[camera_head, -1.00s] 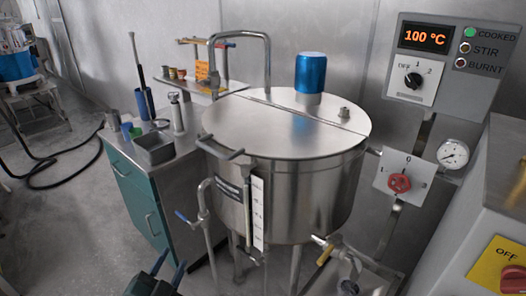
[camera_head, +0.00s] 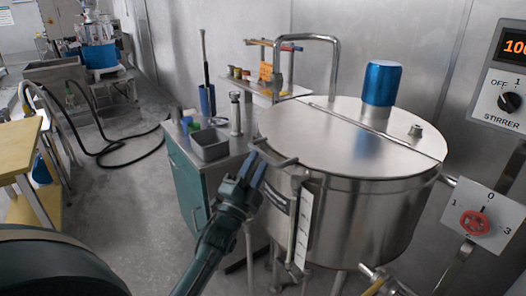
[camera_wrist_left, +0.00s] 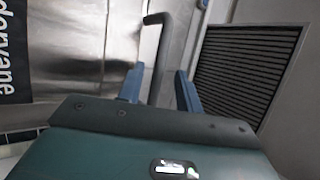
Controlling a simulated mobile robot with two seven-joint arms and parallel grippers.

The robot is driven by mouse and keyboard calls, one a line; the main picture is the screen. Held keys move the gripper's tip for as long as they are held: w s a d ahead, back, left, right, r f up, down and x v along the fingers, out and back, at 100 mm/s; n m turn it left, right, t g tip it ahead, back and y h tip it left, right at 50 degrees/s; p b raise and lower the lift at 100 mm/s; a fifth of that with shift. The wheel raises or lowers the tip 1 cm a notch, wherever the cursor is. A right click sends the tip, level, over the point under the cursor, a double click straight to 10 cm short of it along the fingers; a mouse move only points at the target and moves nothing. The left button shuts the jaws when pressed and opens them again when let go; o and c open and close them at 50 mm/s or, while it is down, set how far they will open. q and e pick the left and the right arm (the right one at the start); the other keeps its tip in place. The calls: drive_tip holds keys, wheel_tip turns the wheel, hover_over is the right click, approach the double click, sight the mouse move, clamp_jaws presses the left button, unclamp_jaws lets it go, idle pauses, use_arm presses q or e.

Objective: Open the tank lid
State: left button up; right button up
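The steel tank (camera_head: 350,215) has a round flat lid (camera_head: 315,135) that lies closed on top. A bar handle (camera_head: 278,158) sticks out from the lid's near left edge. My left gripper (camera_head: 254,168) is at this handle, its two blue fingers pointing up. In the left wrist view, the fingers of my left gripper (camera_wrist_left: 159,88) are apart. The grey handle bar (camera_wrist_left: 162,45) shows between and beyond them, with gaps on both sides. Whether a finger touches it cannot be told. My right gripper is not in view.
A blue motor cap (camera_head: 381,83) stands on the back of the tank top. A bent steel pipe (camera_head: 310,40) rises behind the lid. A teal cabinet (camera_head: 187,190) with a small sink stands left of the tank. A red valve knob (camera_head: 474,223) is at the right.

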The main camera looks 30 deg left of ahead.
sight(262, 152)
use_arm(q)
drive_tip(key=shift+x, duration=1.85)
drive_tip(key=shift+c, duration=0.4)
clamp_jaws()
